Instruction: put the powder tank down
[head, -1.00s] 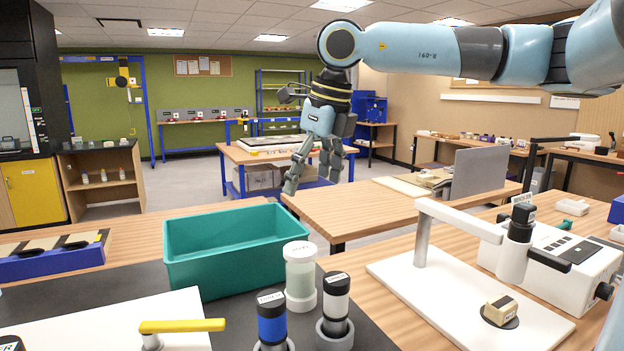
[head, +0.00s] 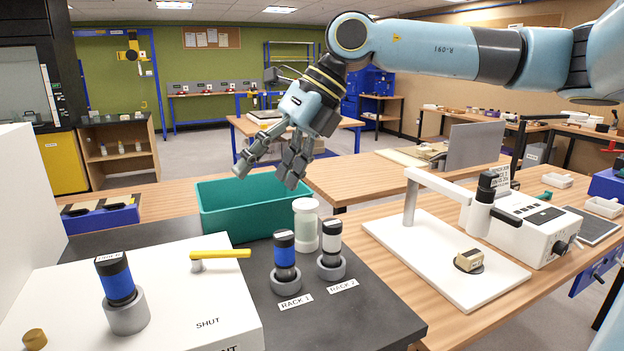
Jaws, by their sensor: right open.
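Several dark-capped tanks stand upright; I cannot read which label marks the powder tank. A blue-banded tank (head: 285,251) sits in the holder marked RACK 1. A white-banded tank (head: 331,241) sits in the holder marked RACK 2. Another blue-banded tank (head: 117,281) sits in a grey socket on the white housing at the lower left. My right gripper (head: 265,178) is open and empty, fingers pointing down, appearing above and behind the teal bin, apart from all the tanks. My left gripper is out of view.
A teal bin (head: 226,222) stands on the dark mat (head: 380,311), with a pale lidded jar (head: 306,228) beside it. A yellow lever (head: 221,254) tops the white housing (head: 183,326), near the word SHUT.

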